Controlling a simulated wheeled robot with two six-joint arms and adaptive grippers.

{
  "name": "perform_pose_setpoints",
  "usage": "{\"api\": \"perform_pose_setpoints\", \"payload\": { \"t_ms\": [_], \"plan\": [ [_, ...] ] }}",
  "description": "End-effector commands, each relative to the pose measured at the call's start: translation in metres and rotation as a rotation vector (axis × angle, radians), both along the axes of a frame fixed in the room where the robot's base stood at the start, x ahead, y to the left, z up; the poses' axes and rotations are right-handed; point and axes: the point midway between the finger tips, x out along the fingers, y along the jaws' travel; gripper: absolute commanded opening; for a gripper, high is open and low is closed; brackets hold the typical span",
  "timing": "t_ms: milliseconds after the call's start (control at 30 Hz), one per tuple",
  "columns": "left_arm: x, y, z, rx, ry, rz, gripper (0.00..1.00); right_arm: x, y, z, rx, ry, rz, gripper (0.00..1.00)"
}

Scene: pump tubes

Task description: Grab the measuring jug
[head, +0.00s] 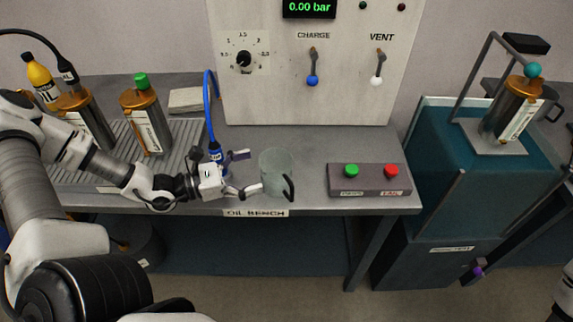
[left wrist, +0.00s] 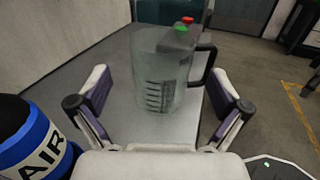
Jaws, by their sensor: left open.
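The measuring jug (head: 273,174) is clear, with a dark handle on its right side, and stands upright on the grey bench near its front edge. My left gripper (head: 243,174) is open just to the left of the jug in the head view, its fingers pointing at it. In the left wrist view the jug (left wrist: 166,75) shows its dark graduation marks and stands ahead, between and beyond the two spread fingers (left wrist: 158,112). I cannot tell if a finger touches it. My right gripper is not in view; only a bit of arm shows at the lower right.
A blue hose fitting (head: 215,152) hangs close behind my left gripper; its AIR label (left wrist: 40,145) shows in the left wrist view. A button box (head: 369,180) with green and red buttons lies right of the jug. Metal cylinders (head: 147,125) stand on the ribbed rack at left.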

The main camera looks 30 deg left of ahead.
Motion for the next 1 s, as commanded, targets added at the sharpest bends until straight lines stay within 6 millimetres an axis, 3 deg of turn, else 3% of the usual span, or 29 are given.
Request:
{"api": "perform_pose_setpoints", "payload": {
  "t_ms": [100, 500, 867, 900, 1000],
  "plan": [
    [0.011, -0.008, -0.004, -0.006, -0.004, 0.002, 1.00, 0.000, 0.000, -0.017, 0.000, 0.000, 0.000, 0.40],
    [0.044, -0.041, 0.001, 0.001, 0.000, -0.004, 1.00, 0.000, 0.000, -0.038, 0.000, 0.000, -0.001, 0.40],
    [0.056, -0.050, 0.004, -0.003, -0.001, 0.003, 1.00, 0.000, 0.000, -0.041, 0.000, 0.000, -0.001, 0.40],
    [0.056, -0.050, 0.004, -0.003, -0.001, 0.003, 0.96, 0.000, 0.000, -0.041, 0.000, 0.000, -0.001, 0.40],
    [0.056, -0.050, 0.004, -0.003, 0.000, 0.003, 0.61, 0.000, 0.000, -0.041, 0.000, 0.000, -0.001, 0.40]
  ]
}}
